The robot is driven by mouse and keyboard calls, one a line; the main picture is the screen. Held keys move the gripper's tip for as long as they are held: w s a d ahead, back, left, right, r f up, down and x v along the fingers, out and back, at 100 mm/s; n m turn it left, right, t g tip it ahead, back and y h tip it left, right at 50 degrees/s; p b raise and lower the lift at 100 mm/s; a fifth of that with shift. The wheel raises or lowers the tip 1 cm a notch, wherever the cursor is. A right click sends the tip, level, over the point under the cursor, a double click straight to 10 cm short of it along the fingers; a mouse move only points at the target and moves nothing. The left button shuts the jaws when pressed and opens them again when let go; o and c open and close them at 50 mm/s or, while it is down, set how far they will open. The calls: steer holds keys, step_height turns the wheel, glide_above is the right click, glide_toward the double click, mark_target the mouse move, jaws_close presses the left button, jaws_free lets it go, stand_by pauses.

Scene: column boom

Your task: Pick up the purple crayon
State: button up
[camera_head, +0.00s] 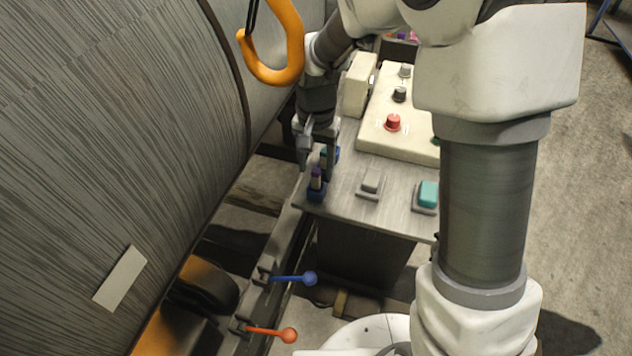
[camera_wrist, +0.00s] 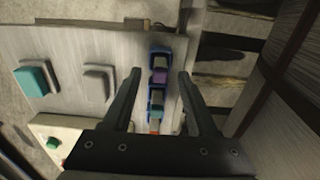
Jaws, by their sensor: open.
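In the wrist view my gripper (camera_wrist: 160,74) has one finger on each side of the crayon, with gaps.
A teal piece (camera_wrist: 157,98) in another blue holder stands close behind the crayon. A grey button (camera_head: 370,182) and a teal button (camera_head: 427,195) are to the right. A cream control box (camera_head: 400,135) stands behind. An orange hook (camera_head: 284,62) hangs beside my arm, near a large drum (camera_head: 110,120).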

mark_target(316, 183)
steer(key=shift+f, duration=1.45)
jaws_close()
